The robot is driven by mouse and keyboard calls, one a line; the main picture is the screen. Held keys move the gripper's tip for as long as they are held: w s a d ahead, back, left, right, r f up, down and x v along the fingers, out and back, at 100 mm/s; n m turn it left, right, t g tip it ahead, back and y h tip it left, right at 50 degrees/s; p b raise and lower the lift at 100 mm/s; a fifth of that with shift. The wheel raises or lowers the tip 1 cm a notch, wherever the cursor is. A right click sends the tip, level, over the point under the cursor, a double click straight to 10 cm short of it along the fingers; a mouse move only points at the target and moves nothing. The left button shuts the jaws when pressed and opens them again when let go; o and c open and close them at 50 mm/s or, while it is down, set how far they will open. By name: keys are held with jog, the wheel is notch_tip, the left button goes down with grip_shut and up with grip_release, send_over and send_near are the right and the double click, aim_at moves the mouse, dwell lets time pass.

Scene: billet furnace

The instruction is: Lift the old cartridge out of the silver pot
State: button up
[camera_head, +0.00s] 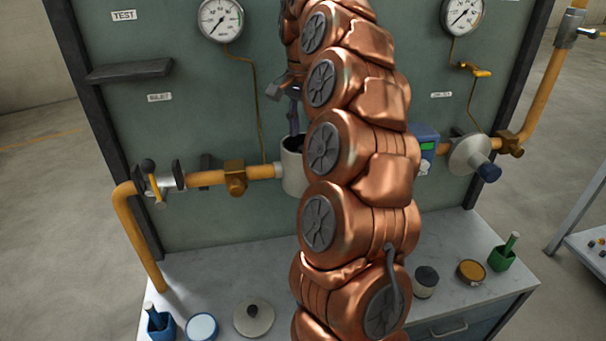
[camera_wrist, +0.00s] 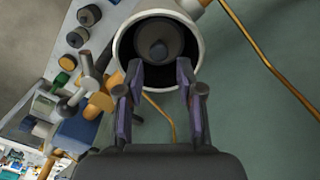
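The silver pot (camera_head: 292,175) sits in the yellow pipe line, open at the top and partly hidden by my arm in the head view. In the wrist view I look into the pot, past its pale rim (camera_wrist: 122,48). The dark grey old cartridge (camera_wrist: 160,32) is inside, with a round knob in its middle. My gripper (camera_wrist: 160,68) is open, its two fingers apart at the mouth of the pot. The knob shows between and just beyond the fingertips; I see no contact. In the head view my gripper (camera_head: 294,108) points down above the pot.
A round lid (camera_head: 253,318), a pale blue-rimmed tin (camera_head: 201,328) and a blue cup (camera_head: 160,325) stand on the bench's left. A dark-topped cylinder (camera_head: 426,282), an orange-topped tin (camera_head: 471,271) and a green cup (camera_head: 502,258) stand right. Yellow pipes flank the pot.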

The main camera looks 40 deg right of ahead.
jog(key=shift+s+a+f+p, duration=0.15)
jog(key=shift+f+p, duration=1)
jog(key=shift+f, duration=0.35)
jog(key=shift+f+p, duration=0.3)
jog(key=shift+f, duration=0.8)
grip_shut()
